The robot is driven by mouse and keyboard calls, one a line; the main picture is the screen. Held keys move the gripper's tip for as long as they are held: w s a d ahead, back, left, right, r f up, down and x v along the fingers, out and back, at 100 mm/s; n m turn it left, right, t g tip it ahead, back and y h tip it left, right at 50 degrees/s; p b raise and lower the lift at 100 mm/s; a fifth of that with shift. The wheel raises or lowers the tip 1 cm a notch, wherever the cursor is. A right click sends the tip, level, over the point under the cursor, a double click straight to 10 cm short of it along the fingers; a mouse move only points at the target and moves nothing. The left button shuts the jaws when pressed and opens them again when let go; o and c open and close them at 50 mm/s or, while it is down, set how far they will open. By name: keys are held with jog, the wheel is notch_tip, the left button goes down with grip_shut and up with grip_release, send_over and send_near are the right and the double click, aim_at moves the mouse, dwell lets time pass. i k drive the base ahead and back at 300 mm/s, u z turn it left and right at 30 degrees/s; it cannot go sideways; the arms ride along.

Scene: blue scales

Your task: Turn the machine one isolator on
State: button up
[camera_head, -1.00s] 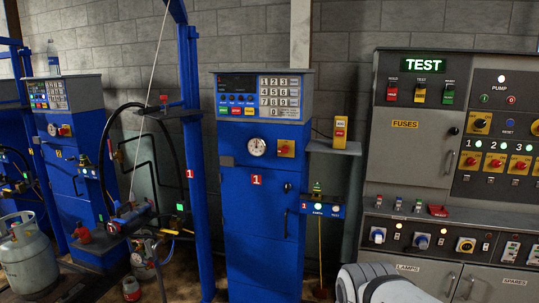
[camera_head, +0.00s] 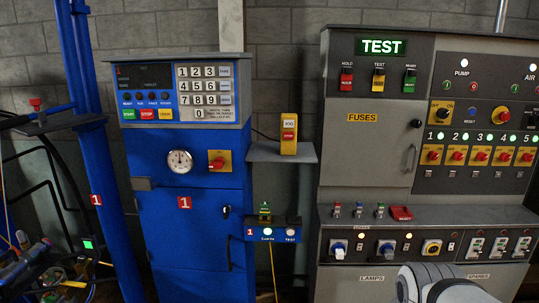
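The blue cabinet of machine one (camera_head: 198,243), marked with a red "1" label, stands left of centre. A red rotary knob on a yellow plate (camera_head: 219,161) is on its front, right of a round white gauge (camera_head: 180,161). On the grey panel at right, a row of red knobs on yellow plates is numbered from 1. The knob under "1" (camera_head: 432,155) is leftmost, with a lit green lamp near it. I cannot clearly tell either knob's position. My gripper is not in view; only a white and grey part of my arm shows at bottom right.
The grey control panel (camera_head: 368,150) has a green lit "TEST" sign (camera_head: 382,47) and a protruding lower ledge with switches. A small shelf (camera_head: 283,152) holds a yellow box (camera_head: 289,134) between cabinet and panel. A blue post (camera_head: 97,150) and hoses are at left.

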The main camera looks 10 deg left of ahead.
aim_at(218, 163)
jog(key=z, duration=0.1)
jog(key=i, duration=0.85)
jog(key=u, duration=0.4)
